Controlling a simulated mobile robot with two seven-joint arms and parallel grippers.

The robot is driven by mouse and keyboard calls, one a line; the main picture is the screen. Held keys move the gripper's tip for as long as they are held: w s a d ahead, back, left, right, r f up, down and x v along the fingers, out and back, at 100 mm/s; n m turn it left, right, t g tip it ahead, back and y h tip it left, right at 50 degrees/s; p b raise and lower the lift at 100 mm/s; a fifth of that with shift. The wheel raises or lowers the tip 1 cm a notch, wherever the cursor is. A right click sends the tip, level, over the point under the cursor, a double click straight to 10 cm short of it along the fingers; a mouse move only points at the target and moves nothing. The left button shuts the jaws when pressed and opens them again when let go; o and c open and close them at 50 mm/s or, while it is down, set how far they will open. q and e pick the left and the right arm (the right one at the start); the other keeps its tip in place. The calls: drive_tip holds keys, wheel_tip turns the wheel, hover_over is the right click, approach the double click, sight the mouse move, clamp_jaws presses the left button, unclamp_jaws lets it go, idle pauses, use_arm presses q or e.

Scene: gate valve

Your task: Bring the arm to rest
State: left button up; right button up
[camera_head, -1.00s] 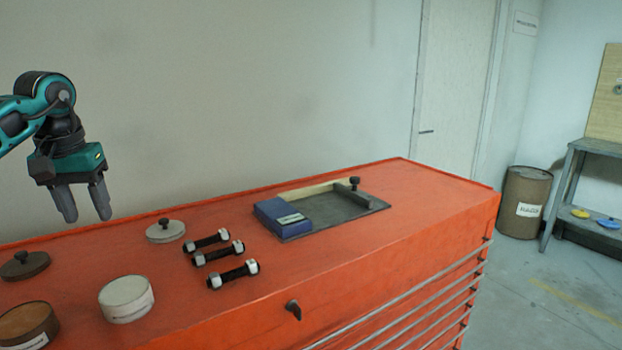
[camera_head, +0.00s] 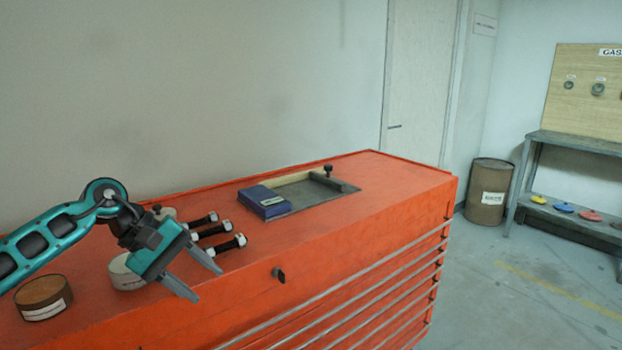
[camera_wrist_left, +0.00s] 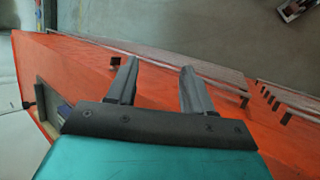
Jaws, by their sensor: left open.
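My left arm comes in from the left in the head view. Its teal and black left gripper (camera_head: 208,280) is over the front part of the red cabinet top, with its fingers apart and nothing between them. In the left wrist view the two grey fingers (camera_wrist_left: 158,82) also stand apart and empty, pointing toward the cabinet's front edge and the floor. My right gripper is not in view.
The red cabinet (camera_head: 330,225) carries several black bolts with pale nuts (camera_head: 212,232), a white tin (camera_head: 122,272), a brown tin (camera_head: 43,297) and a blue box (camera_head: 262,202) by a grey tray (camera_head: 318,196). A barrel (camera_head: 490,190) and a shelf bench (camera_head: 575,145) stand right.

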use_arm(q)
drive_tip(key=s+d+f+n+t+h, duration=0.1)
drive_tip(key=s+d+n+t+h, duration=0.15)
drive_tip(key=d+n+h, duration=0.4)
drive_tip(key=s+d+f+n+t+h, duration=0.1)
drive_tip(key=s+d+f+n+h, duration=0.2)
drive_tip(key=d+n, duration=0.65)
drive_tip(key=s+a+f+m+t+y, duration=0.2)
drive_tip(key=s+a+f+m+y, duration=0.2)
drive_tip(key=f+m, duration=0.4)
drive_tip(key=s+a+f+m+t+y, duration=0.1)
drive_tip(key=s+a+f+m+y, duration=0.3)
drive_tip(key=m, duration=0.5)
drive_tip(key=s+a+f+m+t+y, duration=0.2)
drive_tip(key=s+a+f+m+y, duration=0.2)
drive_tip(key=s+f+m+y, duration=0.3)
wheel_tip(320, 180, down, 5)
drive_tip(key=shift+s+r+m+t, duration=0.15)
drive_tip(key=shift+s+m+t, duration=0.2)
drive_tip(key=shift+s+m, duration=0.55)
drive_tip(key=shift+w+a, duration=0.1)
drive_tip(key=shift+a, duration=0.05)
drive_tip(key=shift+c, duration=0.4)
drive_tip(key=shift+c, duration=0.4)
